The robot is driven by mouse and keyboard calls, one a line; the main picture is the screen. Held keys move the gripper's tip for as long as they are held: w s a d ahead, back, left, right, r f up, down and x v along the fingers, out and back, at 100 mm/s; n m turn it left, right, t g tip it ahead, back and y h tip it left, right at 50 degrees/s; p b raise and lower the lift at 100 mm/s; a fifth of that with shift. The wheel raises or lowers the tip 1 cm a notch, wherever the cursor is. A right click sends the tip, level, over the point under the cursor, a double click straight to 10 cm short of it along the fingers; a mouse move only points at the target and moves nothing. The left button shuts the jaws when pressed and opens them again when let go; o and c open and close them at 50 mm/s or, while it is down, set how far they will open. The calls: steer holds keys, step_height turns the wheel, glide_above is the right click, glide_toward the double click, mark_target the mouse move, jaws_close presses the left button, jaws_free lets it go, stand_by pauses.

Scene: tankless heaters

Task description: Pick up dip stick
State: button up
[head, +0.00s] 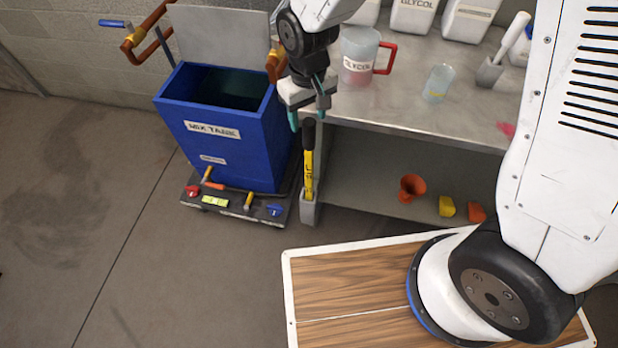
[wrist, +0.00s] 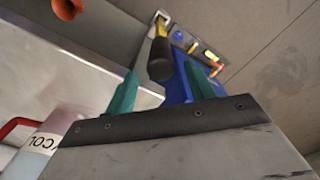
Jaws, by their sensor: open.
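The dip stick (head: 309,172) is a yellow strip with dark markings and a black handle. It stands upright in a grey holder (head: 311,210) at the table's left front corner, beside the blue tank. My gripper (head: 308,118) is open and points down, with its teal fingers just above the black handle in the head view. In the wrist view the black handle (wrist: 160,60) shows beyond and between the open fingertips (wrist: 160,70). Nothing is held. I cannot tell the exact gap between the fingertips and the handle.
The blue mix tank (head: 215,150) stands close on the left, with valves on its base. The metal table (head: 440,105) holds a pitcher (head: 358,62) with a red handle, a beaker (head: 438,83) and white jugs. An orange funnel (head: 411,187) lies on the lower shelf.

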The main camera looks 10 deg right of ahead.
mark_target(309, 135)
steer(key=f, duration=0.4)
steer(key=s+f, duration=0.1)
steer(key=f, duration=0.1)
steer(key=shift+d+f, duration=0.1)
steer(key=c, duration=1)
